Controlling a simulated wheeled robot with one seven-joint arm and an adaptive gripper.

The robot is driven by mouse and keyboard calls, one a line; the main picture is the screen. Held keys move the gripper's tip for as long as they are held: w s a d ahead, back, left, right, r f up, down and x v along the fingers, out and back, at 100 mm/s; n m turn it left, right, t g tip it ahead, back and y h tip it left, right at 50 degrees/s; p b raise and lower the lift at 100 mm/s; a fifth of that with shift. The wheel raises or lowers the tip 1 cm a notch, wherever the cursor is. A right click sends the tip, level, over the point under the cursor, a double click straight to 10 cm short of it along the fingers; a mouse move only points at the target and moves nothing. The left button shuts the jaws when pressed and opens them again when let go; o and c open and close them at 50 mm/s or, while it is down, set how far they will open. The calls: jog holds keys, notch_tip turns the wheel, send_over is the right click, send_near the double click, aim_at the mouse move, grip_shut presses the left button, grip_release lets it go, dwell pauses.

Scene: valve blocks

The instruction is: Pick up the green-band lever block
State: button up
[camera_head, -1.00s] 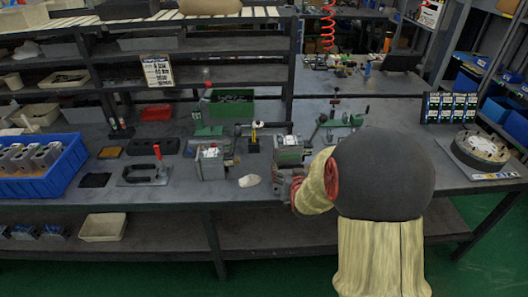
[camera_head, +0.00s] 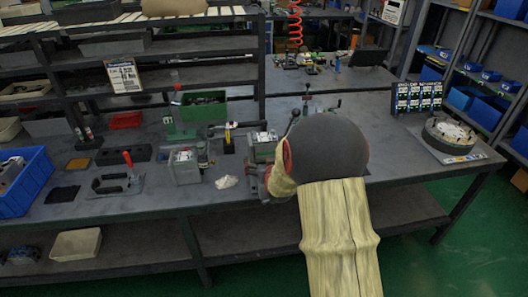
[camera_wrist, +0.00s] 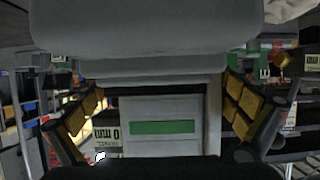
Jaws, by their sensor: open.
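The green-band block (camera_wrist: 163,128) fills the middle of the wrist view: a pale grey face with a horizontal green stripe. My gripper (camera_wrist: 165,118) is open, with its yellow-padded fingers left and right of that block and a visible gap on each side. Its lever does not show clearly there. In the head view, a grey block (camera_head: 264,150) with a white top stands on the bench just behind my gripper (camera_head: 258,184). The band is not visible on it from there. My own arm's dark joint hides part of the area to its right.
Another grey block (camera_head: 186,166) stands to the left, with a pale crumpled object (camera_head: 227,182) in front. A round fixture (camera_head: 450,137) sits at right.

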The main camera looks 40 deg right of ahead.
jog(key=shift+c, duration=1.1)
jog(key=c, duration=1.5)
jog(key=shift+w+r, duration=0.1)
jog(key=shift+r, duration=0.2)
